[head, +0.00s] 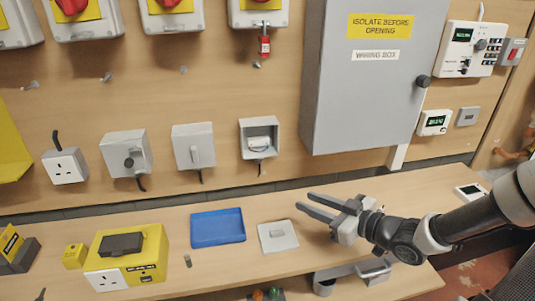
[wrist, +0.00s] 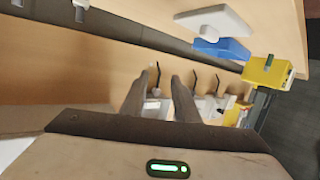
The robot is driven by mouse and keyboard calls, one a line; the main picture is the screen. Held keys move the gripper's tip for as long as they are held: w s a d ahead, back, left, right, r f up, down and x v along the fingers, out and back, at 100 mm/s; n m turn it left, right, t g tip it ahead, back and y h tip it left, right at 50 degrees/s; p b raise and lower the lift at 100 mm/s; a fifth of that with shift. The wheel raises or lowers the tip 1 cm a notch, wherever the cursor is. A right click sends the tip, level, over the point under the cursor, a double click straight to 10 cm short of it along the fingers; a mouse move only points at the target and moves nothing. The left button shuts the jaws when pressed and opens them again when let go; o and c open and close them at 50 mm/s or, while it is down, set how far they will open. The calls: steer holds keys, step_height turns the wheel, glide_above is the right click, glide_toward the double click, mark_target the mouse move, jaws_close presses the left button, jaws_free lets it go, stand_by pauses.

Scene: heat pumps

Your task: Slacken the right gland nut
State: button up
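My gripper (head: 304,200) is over the bench in the head view, its two fingers apart and pointing left, with nothing between them. In the wrist view the fingers (wrist: 158,76) also stand apart, with pale wall boxes beyond them. An open-fronted grey box (head: 259,136) is on the wall, up and left of the gripper, with a short dark cable stub (head: 260,167) below it. A closed grey box (head: 193,146) is to its left. The gland nuts are too small to tell apart, so I cannot tell which is the right one. The gripper touches none of these boxes.
A large grey wiring box (head: 365,85) juts from the wall above my arm. On the bench are a grey plate (head: 278,237), a blue tray (head: 217,228) and a yellow tester (head: 150,245). Bare bench lies between plate and wall.

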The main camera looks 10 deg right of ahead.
step_height(320, 180, up, 4)
steer(key=s+r+t+y, duration=0.1)
steer(key=t+y, duration=0.1)
steer(key=b, duration=0.1)
glide_toward(263, 161)
steer(key=shift+m, duration=0.3)
steer(key=x, duration=0.8)
steer(key=shift+w+a, duration=0.25)
jaws_close()
